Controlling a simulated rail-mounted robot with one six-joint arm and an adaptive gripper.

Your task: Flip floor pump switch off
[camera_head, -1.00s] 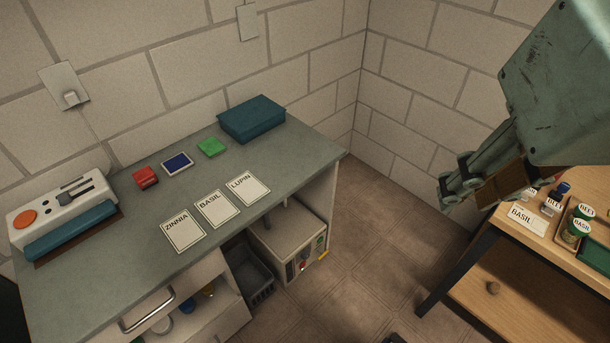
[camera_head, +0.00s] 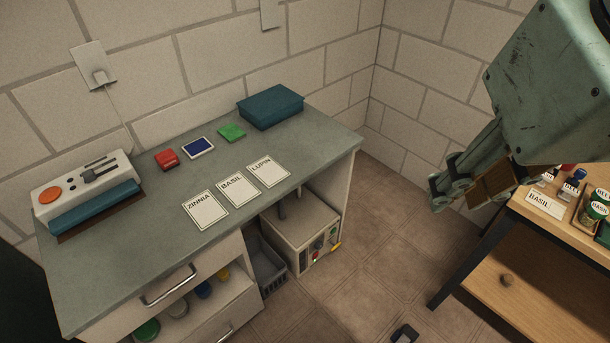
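A beige box unit (camera_head: 299,228) stands on the floor under the right end of the grey-green bench. Its front panel (camera_head: 318,251) carries small red and green controls and a yellow piece at its right edge. The controls are too small to read their position. A small dark device (camera_head: 404,334) lies on the floor at the bottom edge, partly cut off; I cannot tell whether it is a switch. My gripper (camera_head: 446,182) hangs in the upper right, well above the floor and apart from both. A brown block shows beside its fingers. I cannot tell whether the fingers are closed.
The bench (camera_head: 190,245) holds seed cards, coloured blocks, a teal box (camera_head: 271,106) and a white device (camera_head: 85,190). A grey basket (camera_head: 268,272) stands beside the beige unit. A wooden table (camera_head: 535,212) with jars is at right. Floor between bench and table is mostly clear.

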